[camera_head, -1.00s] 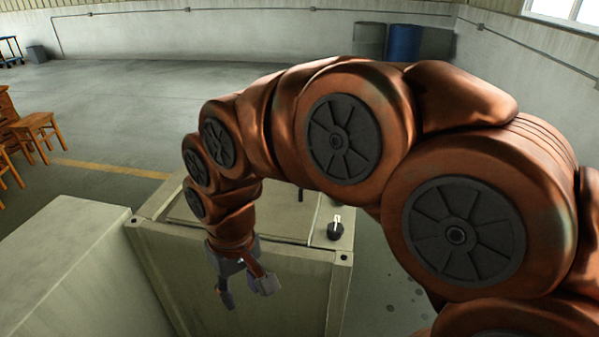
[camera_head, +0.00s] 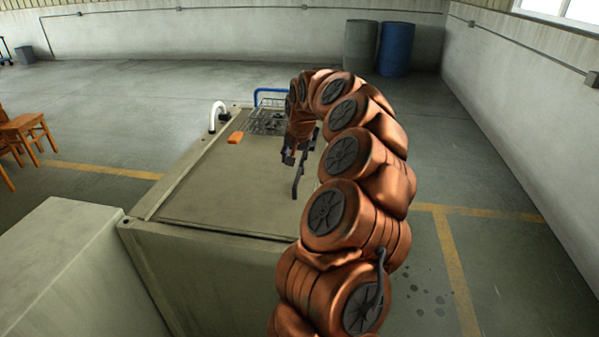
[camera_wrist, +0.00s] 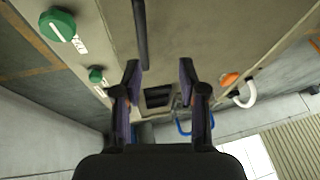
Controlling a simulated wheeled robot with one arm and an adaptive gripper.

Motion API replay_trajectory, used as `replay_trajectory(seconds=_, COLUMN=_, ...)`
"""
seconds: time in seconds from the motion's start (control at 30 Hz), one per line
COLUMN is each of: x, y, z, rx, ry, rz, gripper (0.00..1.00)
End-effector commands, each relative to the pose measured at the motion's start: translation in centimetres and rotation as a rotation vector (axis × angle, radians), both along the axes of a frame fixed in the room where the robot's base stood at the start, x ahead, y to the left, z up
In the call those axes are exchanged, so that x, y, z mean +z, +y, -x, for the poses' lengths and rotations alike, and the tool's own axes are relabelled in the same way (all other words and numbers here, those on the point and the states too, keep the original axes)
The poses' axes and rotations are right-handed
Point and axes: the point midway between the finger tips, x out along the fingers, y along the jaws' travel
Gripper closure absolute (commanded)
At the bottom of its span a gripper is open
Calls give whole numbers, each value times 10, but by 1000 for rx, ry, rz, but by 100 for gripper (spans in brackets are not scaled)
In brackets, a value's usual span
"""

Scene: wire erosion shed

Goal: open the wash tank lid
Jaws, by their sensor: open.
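The wash tank (camera_head: 185,265) is a beige box with a flat lid (camera_head: 215,195) lying shut on its top. A dark bar handle (camera_head: 298,178) stands on the lid's right part; the wrist view shows it as a dark rod (camera_wrist: 140,35). My gripper (camera_head: 292,158) is over the far right of the tank top, partly hidden by my arm. In the wrist view my gripper (camera_wrist: 160,75) has its two fingers spread, with nothing between them. The rod's near end shows just beyond the left fingertip; I cannot tell if they touch.
Green knobs (camera_wrist: 58,24) line one edge. A grey block (camera_head: 70,260) adjoins at left. Floor at right is clear.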

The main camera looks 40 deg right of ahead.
Motion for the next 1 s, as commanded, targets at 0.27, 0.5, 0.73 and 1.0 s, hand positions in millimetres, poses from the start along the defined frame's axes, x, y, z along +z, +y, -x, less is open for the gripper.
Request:
replay_trajectory(seconds=0.27, x=-13, y=-31, z=6, rx=-69, ry=-1, rz=11, gripper=59)
replay_trajectory(seconds=0.5, x=-30, y=-35, z=-1, rx=-68, ry=2, rz=10, gripper=59)
replay_trajectory(seconds=0.73, x=-56, y=-41, z=-12, rx=-67, ry=1, rz=11, gripper=59)
replay_trajectory(seconds=1.0, x=-77, y=-45, z=-20, rx=-67, ry=0, rz=10, gripper=59)
